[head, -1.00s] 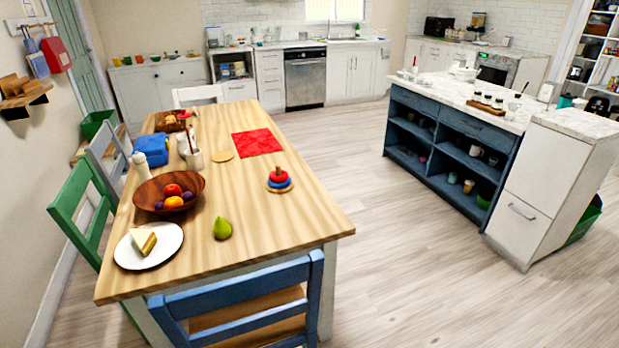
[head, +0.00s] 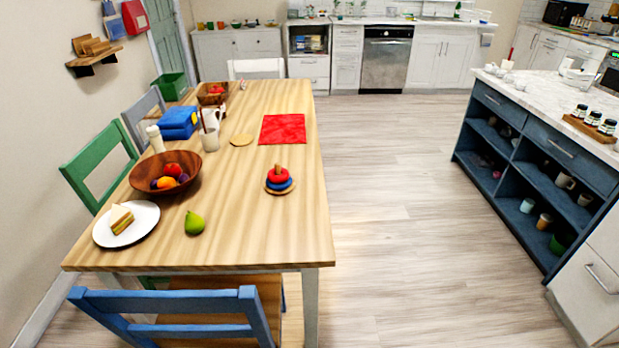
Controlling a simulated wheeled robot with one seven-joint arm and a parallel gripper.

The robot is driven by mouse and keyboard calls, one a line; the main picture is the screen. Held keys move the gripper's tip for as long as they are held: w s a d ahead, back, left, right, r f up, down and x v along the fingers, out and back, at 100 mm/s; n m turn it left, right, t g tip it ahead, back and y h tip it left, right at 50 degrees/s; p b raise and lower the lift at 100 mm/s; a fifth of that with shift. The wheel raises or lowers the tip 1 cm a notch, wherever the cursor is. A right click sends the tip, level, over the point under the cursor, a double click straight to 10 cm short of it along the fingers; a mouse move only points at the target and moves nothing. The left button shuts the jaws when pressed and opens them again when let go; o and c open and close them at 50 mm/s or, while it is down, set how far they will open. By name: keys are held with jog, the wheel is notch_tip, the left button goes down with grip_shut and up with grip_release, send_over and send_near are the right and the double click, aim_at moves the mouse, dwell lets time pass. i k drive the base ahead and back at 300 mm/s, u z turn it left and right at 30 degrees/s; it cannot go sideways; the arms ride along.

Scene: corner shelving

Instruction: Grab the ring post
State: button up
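The ring post (head: 279,179) is a small stacking toy with a wooden base, a blue ring low down and red above it. It stands upright on the wooden table (head: 225,240), near the table's right edge. A red cloth (head: 283,129) lies behind it, apart from it. My gripper is not in the head view, so I cannot see its state.
A fruit bowl (head: 166,181), a plate with cake (head: 126,224) and a pear (head: 194,223) are left of the ring post. A blue chair (head: 180,309) stands at the table's near end. Floor (head: 400,230) is clear between table and island (head: 530,180).

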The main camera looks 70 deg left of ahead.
aim_at(277, 165)
jog(key=i, duration=0.9)
jog(key=u, duration=2.35)
jog(key=i, duration=1)
jog(key=z, duration=0.15)
